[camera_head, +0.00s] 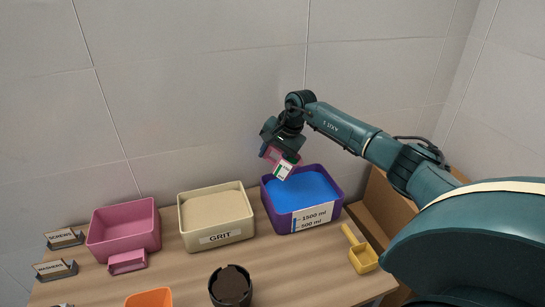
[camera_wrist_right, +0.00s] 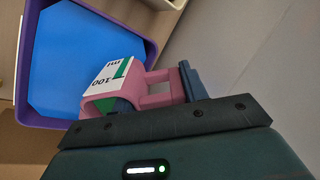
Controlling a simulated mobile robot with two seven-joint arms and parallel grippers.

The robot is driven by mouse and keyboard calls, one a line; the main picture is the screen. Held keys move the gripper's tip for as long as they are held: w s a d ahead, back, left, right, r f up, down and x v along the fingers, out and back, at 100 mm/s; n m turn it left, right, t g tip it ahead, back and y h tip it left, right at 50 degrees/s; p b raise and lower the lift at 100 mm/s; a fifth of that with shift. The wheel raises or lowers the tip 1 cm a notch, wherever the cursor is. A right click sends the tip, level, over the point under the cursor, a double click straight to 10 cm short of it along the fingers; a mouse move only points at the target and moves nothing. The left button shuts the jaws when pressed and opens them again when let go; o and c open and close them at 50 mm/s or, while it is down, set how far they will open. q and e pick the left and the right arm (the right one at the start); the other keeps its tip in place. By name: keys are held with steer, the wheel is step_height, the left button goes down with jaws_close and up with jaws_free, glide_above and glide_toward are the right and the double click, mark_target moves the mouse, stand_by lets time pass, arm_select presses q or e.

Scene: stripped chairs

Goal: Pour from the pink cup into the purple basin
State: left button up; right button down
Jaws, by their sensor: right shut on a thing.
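The pink cup (camera_head: 273,155) has a white and green label and is tilted in the air above the back of the purple basin (camera_head: 267,204). My right gripper (camera_head: 286,151) is shut on the cup. The wrist view shows the cup's label (camera_wrist_right: 108,76), marked 100 ml, and its pink handle (camera_wrist_right: 163,77) between the fingers. The basin stands on the table and holds a blue fill (camera_head: 303,190); its front label reads 1500 ml and 500 ml. The basin rim (camera_wrist_right: 150,50) lies beyond the cup in the wrist view. The cup's inside is hidden, and no falling stream shows. My left gripper is out of view.
A cream bin (camera_head: 217,238) labelled GRIT stands left of the basin, then a pink bin (camera_head: 123,229) with a small pink container (camera_head: 127,262) in front. A yellow scoop (camera_head: 363,259), a dark round container (camera_head: 230,286) and an orange container (camera_head: 150,298) are nearer. A wall stands behind.

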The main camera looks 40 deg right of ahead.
steer(key=shift+r+t+b, duration=0.1)
steer(key=shift+t+b, duration=0.2)
steer(key=shift+b, duration=0.1)
steer(key=shift+r+t+y+b, duration=0.25)
steer(key=shift+t+y+b, duration=0.05)
steer(key=shift+d+t+b, duration=0.1)
steer(key=shift+t+b, duration=0.2)
steer(key=shift+b, duration=0.55)
steer(key=shift+s+b, duration=0.1)
steer(key=shift+b, duration=0.25)
steer(key=shift+r, duration=0.1)
